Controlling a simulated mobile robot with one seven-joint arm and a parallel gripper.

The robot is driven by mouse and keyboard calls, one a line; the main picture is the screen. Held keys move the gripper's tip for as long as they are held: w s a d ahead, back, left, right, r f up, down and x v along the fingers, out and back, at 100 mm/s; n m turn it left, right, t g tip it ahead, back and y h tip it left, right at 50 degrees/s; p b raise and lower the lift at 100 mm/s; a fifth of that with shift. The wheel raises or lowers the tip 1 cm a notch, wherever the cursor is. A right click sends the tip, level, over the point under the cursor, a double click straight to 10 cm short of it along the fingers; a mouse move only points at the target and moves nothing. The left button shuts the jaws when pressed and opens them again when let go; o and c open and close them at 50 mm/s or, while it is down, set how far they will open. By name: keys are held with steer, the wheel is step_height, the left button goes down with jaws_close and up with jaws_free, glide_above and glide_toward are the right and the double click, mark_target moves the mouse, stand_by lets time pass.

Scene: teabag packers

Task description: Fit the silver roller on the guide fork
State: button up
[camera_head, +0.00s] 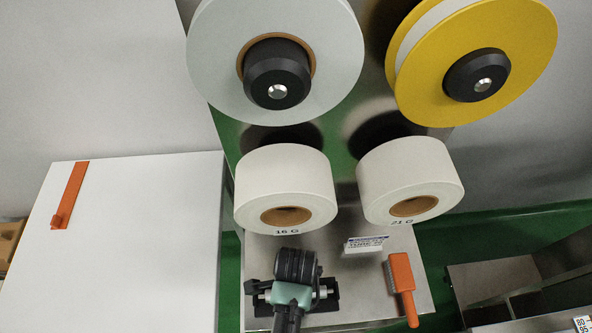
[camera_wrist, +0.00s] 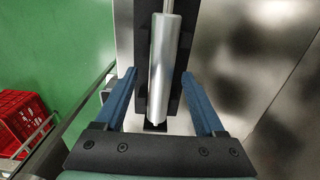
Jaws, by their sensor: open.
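The silver roller (camera_wrist: 164,70) is a smooth metal cylinder in the wrist view, with a thin shaft at its far end. It lies over a black holder (camera_wrist: 146,60), which shows along both its sides. In the head view, the black holder (camera_head: 331,299) sits on the metal plate, and my gripper (camera_head: 292,293) hides its middle and most of the roller. In the wrist view, my gripper (camera_wrist: 158,78) is open, with one blue finger on each side of the roller and gaps between. I cannot tell whether this holder is the guide fork.
Two white reels (camera_head: 285,175) (camera_head: 410,165) hang above the plate, below a large white reel (camera_head: 215,60) and a yellow one (camera_head: 530,45). An orange-handled brush (camera_head: 403,285) and a small printed block (camera_head: 363,245) lie right of my gripper. A white table (camera_head: 130,240) stands left.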

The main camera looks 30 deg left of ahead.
steer(key=shift+f, duration=0.1)
steer(key=shift+c, duration=0.2)
jaws_close()
